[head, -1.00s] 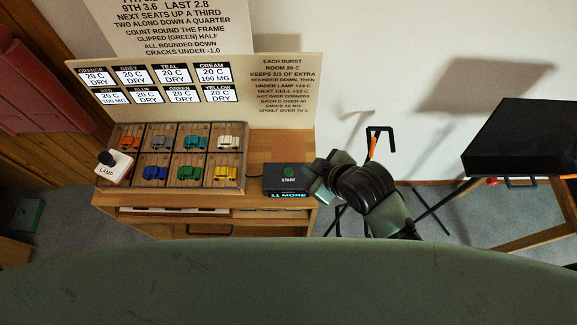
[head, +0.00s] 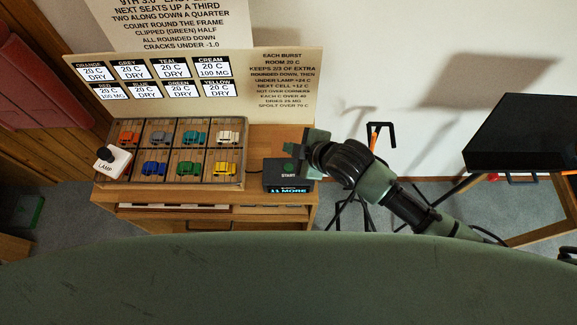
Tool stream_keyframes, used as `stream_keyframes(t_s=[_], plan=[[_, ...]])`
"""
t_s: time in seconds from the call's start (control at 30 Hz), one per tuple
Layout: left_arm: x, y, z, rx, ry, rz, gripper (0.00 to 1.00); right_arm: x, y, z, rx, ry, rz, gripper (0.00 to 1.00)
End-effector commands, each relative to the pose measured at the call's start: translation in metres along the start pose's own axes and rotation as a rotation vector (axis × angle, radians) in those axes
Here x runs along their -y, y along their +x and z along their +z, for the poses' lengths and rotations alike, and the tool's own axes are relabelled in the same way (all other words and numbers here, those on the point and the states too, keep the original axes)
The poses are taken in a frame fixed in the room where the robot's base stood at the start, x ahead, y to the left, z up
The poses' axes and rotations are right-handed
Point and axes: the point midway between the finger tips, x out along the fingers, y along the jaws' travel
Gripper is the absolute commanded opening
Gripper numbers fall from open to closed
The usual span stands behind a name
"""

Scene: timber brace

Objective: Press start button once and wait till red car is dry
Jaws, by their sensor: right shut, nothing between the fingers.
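The dark start box (head: 287,185) sits at the right end of the wooden bench. Its green button (head: 288,166) is visible above the word START, and its display reads 11 MORE. My right gripper (head: 304,158) is shut and empty, just right of the button and partly over the box; I cannot tell if it touches. The lamp (head: 112,163), a white block with a black knob, covers the front-left cell of the car frame (head: 212,183). No red car shows; that cell is hidden. The RED label (head: 109,91) reads 20 C, 100 MG. My left gripper is not in view.
Several coloured cars stand in the other cells. The label board (head: 200,61) and a rules board (head: 180,18) stand behind. A black-topped table (head: 520,135) is at the right, with an orange-and-black stand (head: 380,135) between.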

Motion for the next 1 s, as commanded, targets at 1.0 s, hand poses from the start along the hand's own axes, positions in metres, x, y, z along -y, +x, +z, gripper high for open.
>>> stream_keyframes(t_s=[1.0], plan=[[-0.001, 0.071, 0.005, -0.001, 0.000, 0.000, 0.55, 0.041, 0.056, 0.041, 0.000, 0.001, 0.000, 0.00]])
